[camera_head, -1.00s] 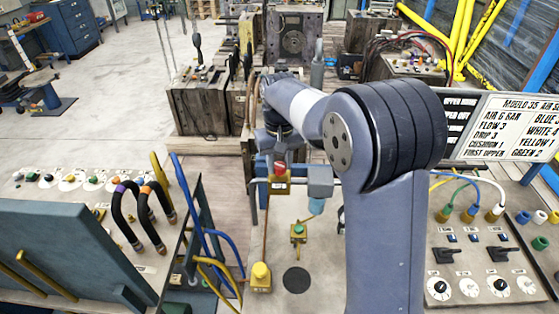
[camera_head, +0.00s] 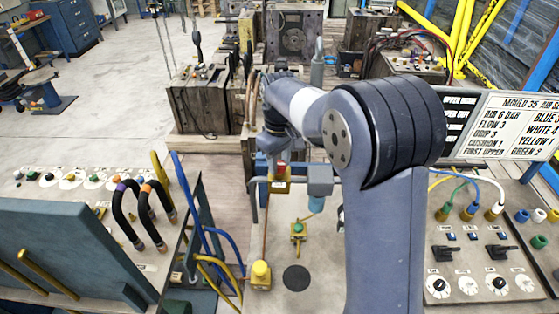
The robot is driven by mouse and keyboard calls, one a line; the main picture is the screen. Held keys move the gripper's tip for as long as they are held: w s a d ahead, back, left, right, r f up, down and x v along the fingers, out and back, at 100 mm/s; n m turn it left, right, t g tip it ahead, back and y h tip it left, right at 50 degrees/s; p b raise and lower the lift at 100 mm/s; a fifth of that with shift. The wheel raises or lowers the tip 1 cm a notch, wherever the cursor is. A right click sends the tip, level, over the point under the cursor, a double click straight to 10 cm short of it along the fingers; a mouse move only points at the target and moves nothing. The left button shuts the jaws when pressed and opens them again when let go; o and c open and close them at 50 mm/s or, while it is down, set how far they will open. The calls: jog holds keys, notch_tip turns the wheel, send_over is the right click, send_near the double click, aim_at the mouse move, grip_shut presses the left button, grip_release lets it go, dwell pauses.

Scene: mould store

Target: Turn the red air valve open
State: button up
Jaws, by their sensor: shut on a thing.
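I cannot tell the valve's angle.
A blue-grey filter unit (camera_head: 320,181) stands just right of the valve. A control panel (camera_head: 471,270) is at right. Blue and yellow hoses (camera_head: 205,225) rise at left.

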aim_at(279, 164)
jog(key=o, duration=1)
jog(key=shift+c, duration=0.2)
notch_tip(279, 164, up, 11)
jog(key=b, duration=0.1)
jog(key=shift+f, duration=0.15)
notch_tip(279, 164, down, 11)
jog(key=shift+r+p, duration=0.1)
jog(key=shift+p, duration=0.45)
jog(key=shift+r, duration=0.1)
